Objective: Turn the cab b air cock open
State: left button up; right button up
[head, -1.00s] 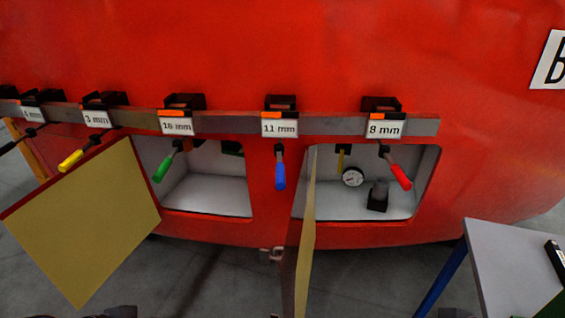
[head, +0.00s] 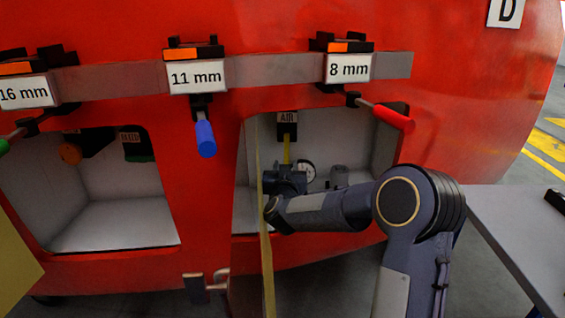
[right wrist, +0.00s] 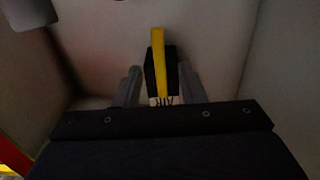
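The air cock has a yellow handle (head: 287,150) that hangs down under a black mount with an AIR label (head: 287,118), in the right-hand compartment (head: 375,150). My right gripper (head: 287,172) is inside this compartment, just below the handle. In the right wrist view the yellow handle (right wrist: 158,50) shows between the two grey fingers of the right gripper (right wrist: 159,72). The fingers stand apart, one on each side, with visible gaps to the handle. The wrist view is dark. My left gripper is in neither view.
The open door (head: 266,250) stands edge-on at the compartment's left side. A gauge (head: 308,171) and a grey cylinder (head: 340,177) sit inside. A table (head: 510,225) stands at the right.

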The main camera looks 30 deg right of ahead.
aim_at(287, 156)
jog(key=x, duration=0.7)
jog(key=shift+r, duration=0.1)
jog(key=shift+c, duration=0.3)
grip_shut()
